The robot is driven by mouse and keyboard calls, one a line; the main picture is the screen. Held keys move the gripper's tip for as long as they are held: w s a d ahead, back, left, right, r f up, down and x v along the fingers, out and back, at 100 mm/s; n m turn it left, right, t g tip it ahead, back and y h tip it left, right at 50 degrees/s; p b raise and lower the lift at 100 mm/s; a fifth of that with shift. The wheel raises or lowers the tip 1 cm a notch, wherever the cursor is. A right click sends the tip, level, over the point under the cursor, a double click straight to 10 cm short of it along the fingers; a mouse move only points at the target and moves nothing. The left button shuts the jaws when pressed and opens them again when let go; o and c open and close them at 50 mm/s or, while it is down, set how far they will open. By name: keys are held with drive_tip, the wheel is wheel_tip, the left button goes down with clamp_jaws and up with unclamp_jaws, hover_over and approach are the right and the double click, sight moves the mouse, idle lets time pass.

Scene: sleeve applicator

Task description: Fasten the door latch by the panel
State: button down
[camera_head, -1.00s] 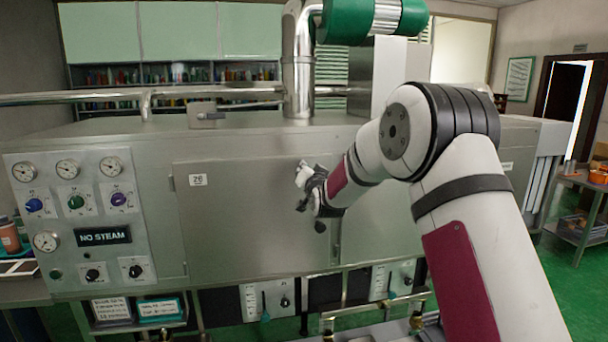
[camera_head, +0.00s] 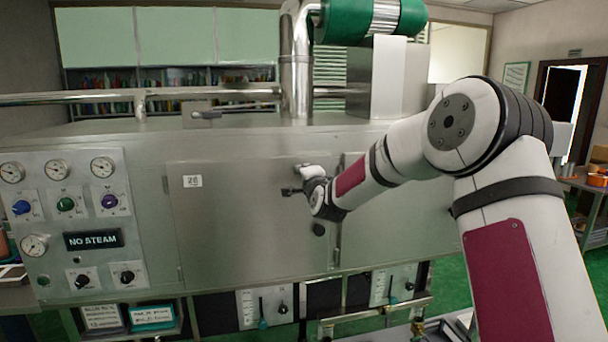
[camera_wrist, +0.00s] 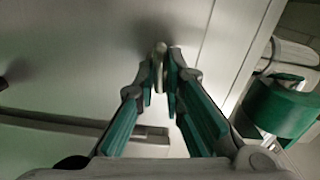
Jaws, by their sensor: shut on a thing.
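The steel door (camera_head: 235,225) marked with a small number label is flush in the machine's front, to the right of the gauge panel (camera_head: 65,215). My gripper (camera_head: 291,190) is at the upper right part of this door, seen side-on and small in the head view. In the wrist view my gripper (camera_wrist: 161,70) has its green-sided fingers closed together on a small pale knob-like piece (camera_wrist: 161,48), which looks like the latch handle. Its base is hidden by the fingertips.
A steel pipe (camera_head: 200,95) runs above the machine's top, with a small fitting (camera_head: 208,114) beneath it. Valves and gas pipes (camera_head: 380,308) lie below the door.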

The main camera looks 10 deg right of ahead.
drive_tip(key=shift+f+m, duration=0.1)
drive_tip(key=shift+m, duration=0.7)
drive_tip(key=c, duration=1.7)
unclamp_jaws()
drive_tip(key=shift+s, duration=0.1)
drive_tip(key=s, duration=1.2)
